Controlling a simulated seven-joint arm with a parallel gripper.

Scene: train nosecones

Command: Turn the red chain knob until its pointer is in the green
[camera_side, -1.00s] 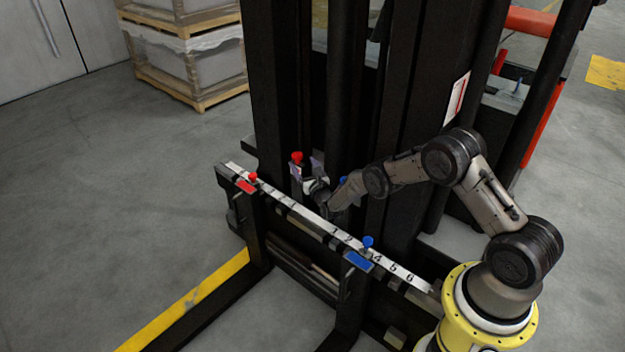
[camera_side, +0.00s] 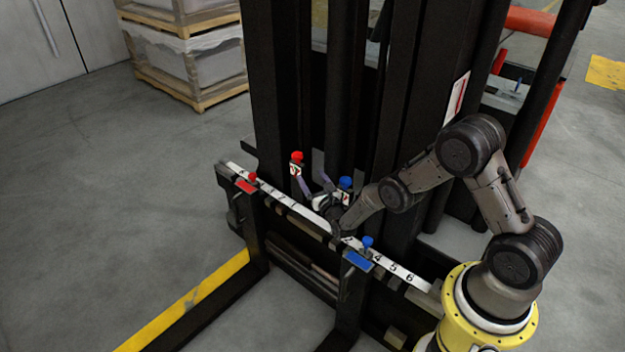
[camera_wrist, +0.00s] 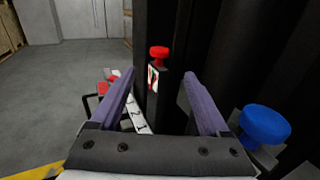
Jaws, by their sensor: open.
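The red chain knob (camera_side: 297,157) stands on the far side of the carriage bar, with a small white plate bearing green and red marks (camera_side: 296,169) just below it. In the wrist view the red knob (camera_wrist: 159,53) is ahead, seen between my fingers, with its marked plate (camera_wrist: 153,78) beneath. The pointer is too small to read. My gripper (camera_side: 312,181) is open and empty, to the lower right of the red knob and apart from it. In the wrist view its two purple fingers (camera_wrist: 158,95) are wide apart.
A blue knob (camera_side: 345,183) with a similar plate is close to my gripper's right; it also shows in the wrist view (camera_wrist: 264,124). A numbered white scale bar (camera_side: 300,211) carries a red fork pin (camera_side: 252,177) and a blue fork pin (camera_side: 367,242). Black mast columns stand behind.

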